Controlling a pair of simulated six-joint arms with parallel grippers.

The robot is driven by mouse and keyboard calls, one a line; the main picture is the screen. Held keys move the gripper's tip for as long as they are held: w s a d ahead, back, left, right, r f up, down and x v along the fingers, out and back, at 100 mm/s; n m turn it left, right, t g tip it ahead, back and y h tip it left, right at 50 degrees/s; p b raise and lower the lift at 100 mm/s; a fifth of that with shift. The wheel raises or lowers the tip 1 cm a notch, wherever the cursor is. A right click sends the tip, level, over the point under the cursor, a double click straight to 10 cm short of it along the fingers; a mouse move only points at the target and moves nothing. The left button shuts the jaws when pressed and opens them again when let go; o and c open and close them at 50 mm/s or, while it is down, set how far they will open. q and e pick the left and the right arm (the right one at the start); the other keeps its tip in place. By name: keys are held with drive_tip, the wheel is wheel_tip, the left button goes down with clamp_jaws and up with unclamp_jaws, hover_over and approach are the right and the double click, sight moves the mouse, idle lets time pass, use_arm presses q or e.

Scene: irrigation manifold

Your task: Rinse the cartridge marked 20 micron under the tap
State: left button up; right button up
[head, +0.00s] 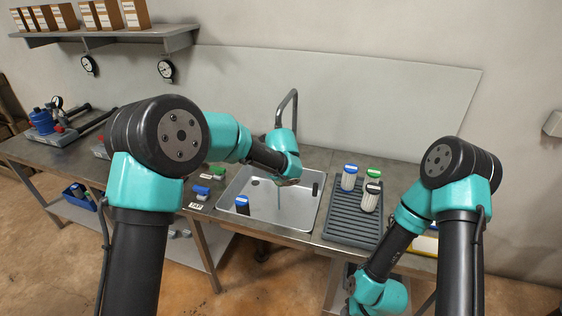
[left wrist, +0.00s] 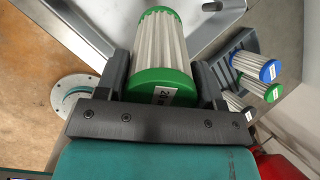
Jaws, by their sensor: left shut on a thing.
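In the left wrist view my left gripper (left wrist: 162,78) is shut on a white pleated cartridge (left wrist: 160,40) with green end caps. Its near cap carries a label on which "20" shows; the rest is hard to read. In the head view this gripper (head: 288,181) is low over the sink (head: 262,221), below the grey tap (head: 287,105); the cartridge is hidden there by my wrist. A thin vertical streak below the gripper may be water. My right arm hangs at the right, with its gripper out of view.
A dark rack (head: 345,226) right of the sink holds a blue-capped cartridge (head: 349,178), a green-capped one (head: 373,176) and a dark-capped one (head: 371,198). A blue-topped item (head: 242,205) is at the sink's front left. A TAP label (head: 196,206) lies near a blue valve (head: 201,192).

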use_arm(q)
drive_tip(key=s+r, duration=0.4)
drive_tip(key=s, duration=0.1)
idle(0.7)
